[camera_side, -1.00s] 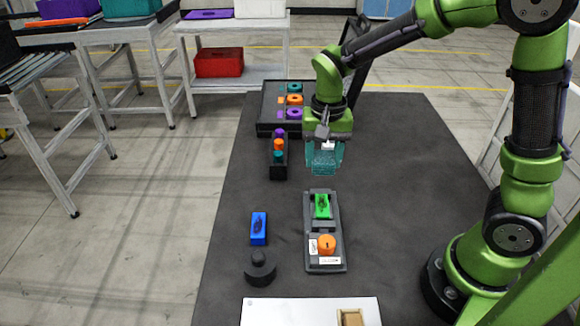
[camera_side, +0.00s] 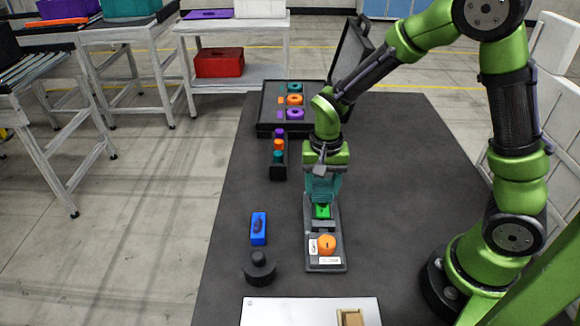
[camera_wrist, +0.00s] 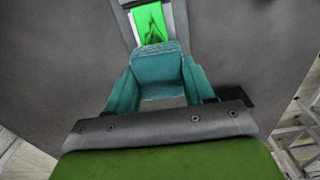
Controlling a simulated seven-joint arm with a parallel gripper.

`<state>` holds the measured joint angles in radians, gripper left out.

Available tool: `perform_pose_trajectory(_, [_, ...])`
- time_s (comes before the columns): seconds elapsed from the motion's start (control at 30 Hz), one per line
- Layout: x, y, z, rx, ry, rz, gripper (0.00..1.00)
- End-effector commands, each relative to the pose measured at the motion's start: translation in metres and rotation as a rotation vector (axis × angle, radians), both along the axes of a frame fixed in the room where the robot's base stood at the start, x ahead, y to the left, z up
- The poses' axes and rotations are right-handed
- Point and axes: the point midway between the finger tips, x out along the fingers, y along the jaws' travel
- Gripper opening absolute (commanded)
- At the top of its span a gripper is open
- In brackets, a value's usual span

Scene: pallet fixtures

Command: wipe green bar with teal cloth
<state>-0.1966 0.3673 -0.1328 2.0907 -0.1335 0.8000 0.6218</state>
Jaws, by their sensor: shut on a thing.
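The green bar (camera_side: 322,212) sits in the far part of a dark grey fixture (camera_side: 335,262) in the middle of the table. It has a dark smudge on top, clearer in the wrist view, where the bar (camera_wrist: 150,25) lies just ahead of the cloth. My gripper (camera_side: 322,196) points down at the far end of the bar, shut on the teal cloth (camera_side: 322,187). In the wrist view the cloth (camera_wrist: 158,72) fills the space between the fingers of my gripper (camera_wrist: 158,85). I cannot tell whether the cloth touches the bar.
An orange round part (camera_side: 326,244) sits at the fixture's near end. A blue block (camera_side: 258,228) and a dark round knob (camera_side: 259,266) stand to the left. A narrow rack (camera_side: 279,172) and an open case (camera_side: 266,112) of coloured rings lie behind. The table's right side is clear.

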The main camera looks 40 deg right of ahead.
Motion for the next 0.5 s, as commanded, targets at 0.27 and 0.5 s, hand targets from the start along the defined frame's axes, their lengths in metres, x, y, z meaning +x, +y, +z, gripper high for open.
perform_pose_trajectory(0.27, [-0.019, 0.019, -0.004, 0.001, 0.002, 0.004, 0.24])
perform_pose_trajectory(0.5, [-0.035, 0.035, -0.004, 0.000, 0.003, 0.004, 0.24])
